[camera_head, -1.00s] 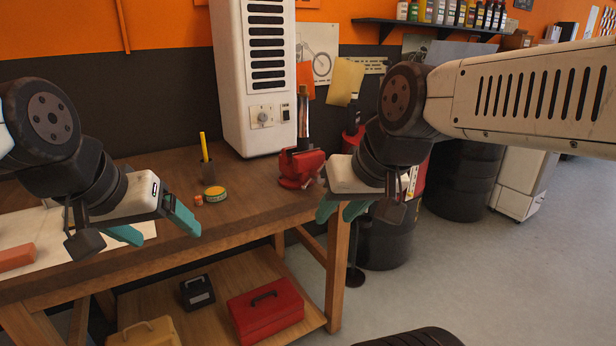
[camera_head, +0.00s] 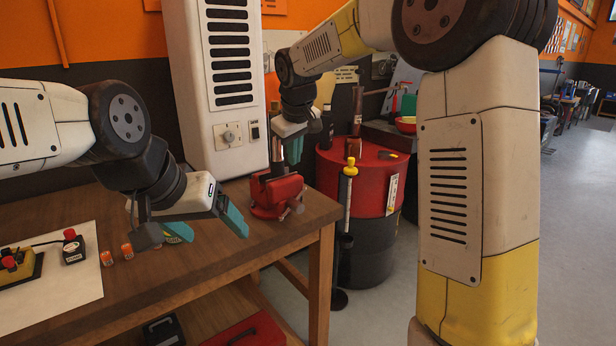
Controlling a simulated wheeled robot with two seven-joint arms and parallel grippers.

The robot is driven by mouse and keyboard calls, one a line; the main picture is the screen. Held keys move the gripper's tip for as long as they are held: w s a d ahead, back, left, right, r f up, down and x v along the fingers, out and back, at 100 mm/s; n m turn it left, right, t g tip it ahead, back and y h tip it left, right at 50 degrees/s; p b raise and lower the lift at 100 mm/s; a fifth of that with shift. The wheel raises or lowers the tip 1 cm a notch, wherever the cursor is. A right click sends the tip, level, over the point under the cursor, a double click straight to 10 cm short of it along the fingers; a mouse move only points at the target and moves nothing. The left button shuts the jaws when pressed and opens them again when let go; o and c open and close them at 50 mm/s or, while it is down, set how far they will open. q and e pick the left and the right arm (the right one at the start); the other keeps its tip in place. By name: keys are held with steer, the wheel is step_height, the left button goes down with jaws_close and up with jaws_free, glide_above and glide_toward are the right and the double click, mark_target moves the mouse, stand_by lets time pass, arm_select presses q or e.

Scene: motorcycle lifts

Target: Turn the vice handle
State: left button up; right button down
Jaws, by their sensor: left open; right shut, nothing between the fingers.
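The red vice (camera_head: 272,194) is mounted at the right end of the wooden workbench (camera_head: 200,268). A small grey metal part shows at its front right; I cannot clearly make out the handle. My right gripper (camera_head: 292,152) points down with its teal fingers shut and empty, just above and behind the vice's top. I cannot tell whether it touches the vice. My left gripper (camera_head: 208,226) is open and empty over the bench, left of the vice and apart from it.
A white slatted cabinet (camera_head: 187,85) stands behind the bench. A red-topped drum (camera_head: 358,172) with bottles on it stands right of the vice. Small orange-capped jars (camera_head: 106,258) and a black button box (camera_head: 73,248) lie at left.

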glide_toward(302, 192)
steer(key=a+f, duration=0.2)
steer(key=a, duration=0.1)
steer(key=shift+w+f, duration=0.15)
steer(key=shift+f, duration=0.15)
steer(key=w+f, duration=0.1)
steer(key=w+d+f, duration=0.1)
steer(key=shift+f, duration=0.35)
steer(key=shift+w+d+f, duration=0.2)
steer(key=shift+f, duration=0.15)
steer(key=shift+w+d+f+g+y, duration=0.1)
steer(key=shift+w+d+g+y, duration=0.15)
steer(key=shift+d+g+y, duration=0.25)
steer(key=shift+w+d+f+m+g+y, duration=0.3)
steer(key=shift+d+m+g+y, duration=0.15)
steer(key=shift+y, duration=0.25)
step_height(302, 192, down, 6)
steer(key=w+d+m+g+y, duration=0.1)
steer(key=d+g+y, duration=0.1)
steer(key=g+y, duration=0.1)
steer(key=shift+w+y, duration=0.35)
steer(key=shift+y, duration=0.45)
